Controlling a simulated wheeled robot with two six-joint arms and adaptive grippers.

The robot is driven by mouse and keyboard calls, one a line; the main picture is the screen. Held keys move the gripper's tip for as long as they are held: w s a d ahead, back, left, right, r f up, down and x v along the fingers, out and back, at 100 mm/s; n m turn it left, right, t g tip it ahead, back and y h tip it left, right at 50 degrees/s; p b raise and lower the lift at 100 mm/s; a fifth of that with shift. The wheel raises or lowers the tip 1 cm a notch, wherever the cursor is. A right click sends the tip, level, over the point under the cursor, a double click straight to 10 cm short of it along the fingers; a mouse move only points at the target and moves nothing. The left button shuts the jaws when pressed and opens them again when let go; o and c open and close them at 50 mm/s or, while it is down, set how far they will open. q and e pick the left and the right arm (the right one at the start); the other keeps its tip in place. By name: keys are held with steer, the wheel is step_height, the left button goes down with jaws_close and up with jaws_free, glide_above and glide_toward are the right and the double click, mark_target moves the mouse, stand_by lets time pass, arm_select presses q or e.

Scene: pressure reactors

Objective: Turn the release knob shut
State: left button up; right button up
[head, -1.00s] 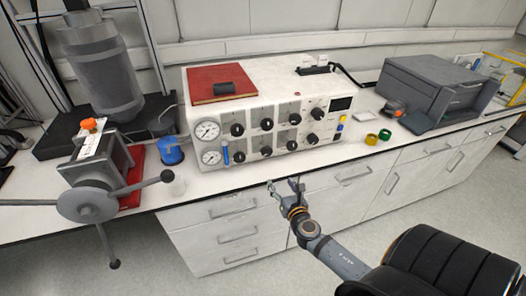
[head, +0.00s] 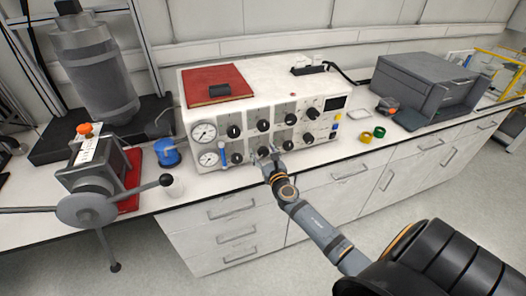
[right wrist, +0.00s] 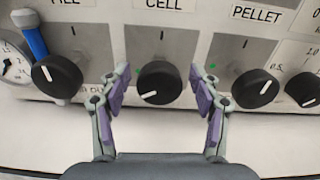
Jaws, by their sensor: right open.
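A white control panel (head: 245,130) carries two rows of black knobs. My right gripper (head: 265,155) is at the second knob of the lower row. In the right wrist view, this black knob (right wrist: 160,83) sits between the two open fingers (right wrist: 160,95), with a gap on both sides. Its white pointer line points down and left. The label above it ends in "CELL"; the word "release" is not readable, so I cannot confirm its name. Neighbouring knobs are on its left (right wrist: 57,76) and right (right wrist: 254,88). My left gripper is not in view.
A red book (head: 216,83) lies on the panel's housing. A press with a handwheel (head: 87,209) stands at left.

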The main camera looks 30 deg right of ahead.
steer(key=shift+w, duration=0.1)
steer(key=shift+c, duration=1.1)
steer(key=c, duration=1)
